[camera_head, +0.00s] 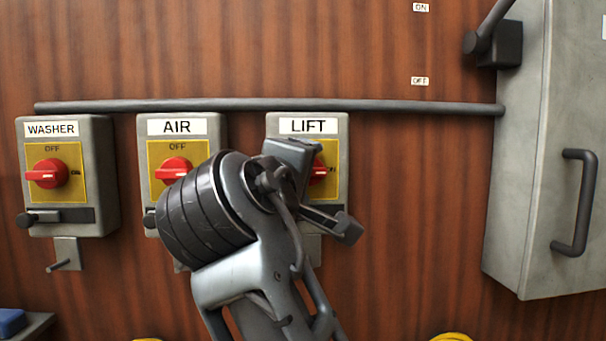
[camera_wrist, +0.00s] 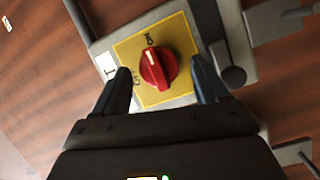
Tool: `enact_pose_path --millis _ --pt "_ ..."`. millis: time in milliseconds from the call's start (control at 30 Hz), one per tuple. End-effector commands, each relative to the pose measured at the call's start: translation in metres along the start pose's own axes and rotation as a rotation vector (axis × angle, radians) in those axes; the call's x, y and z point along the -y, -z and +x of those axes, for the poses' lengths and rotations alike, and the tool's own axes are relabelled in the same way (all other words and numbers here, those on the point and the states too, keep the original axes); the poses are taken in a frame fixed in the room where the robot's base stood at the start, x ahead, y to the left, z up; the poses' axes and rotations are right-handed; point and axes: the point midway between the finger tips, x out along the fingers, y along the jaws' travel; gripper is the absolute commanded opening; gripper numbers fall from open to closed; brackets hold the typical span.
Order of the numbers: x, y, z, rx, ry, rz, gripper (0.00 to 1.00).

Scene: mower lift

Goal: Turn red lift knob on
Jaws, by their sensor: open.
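The red lift knob (camera_wrist: 158,68) sits on a yellow plate (camera_wrist: 180,40) on the grey LIFT box (camera_head: 338,130). In the wrist view its white mark points up, toward the ON label. In the head view only a sliver of the knob (camera_head: 319,172) shows; the rest is hidden behind my gripper. My gripper (camera_head: 316,185) is in front of the LIFT box. In the wrist view its open fingers (camera_wrist: 162,72) stand on either side of the knob, with gaps showing on both sides. I cannot tell how far the fingertips are from the plate.
The AIR box (camera_head: 212,125) and WASHER box (camera_head: 105,160), with similar red knobs, are on the wooden wall to the left. A grey pipe (camera_head: 400,105) runs above the boxes. A large grey cabinet (camera_head: 530,200) with a handle (camera_head: 584,205) stands to the right.

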Motion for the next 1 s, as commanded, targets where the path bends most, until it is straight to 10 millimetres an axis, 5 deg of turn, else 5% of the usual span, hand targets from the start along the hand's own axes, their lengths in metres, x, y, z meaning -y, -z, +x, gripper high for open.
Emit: enact_pose_path --millis 267,700,1000 --pt "0.001 0.001 -0.008 -0.003 -0.001 0.0 0.73" --pt "0.001 0.0 -0.071 -0.002 0.0 0.0 0.73" --pt "0.0 0.0 -0.078 0.0 -0.001 0.0 0.73"
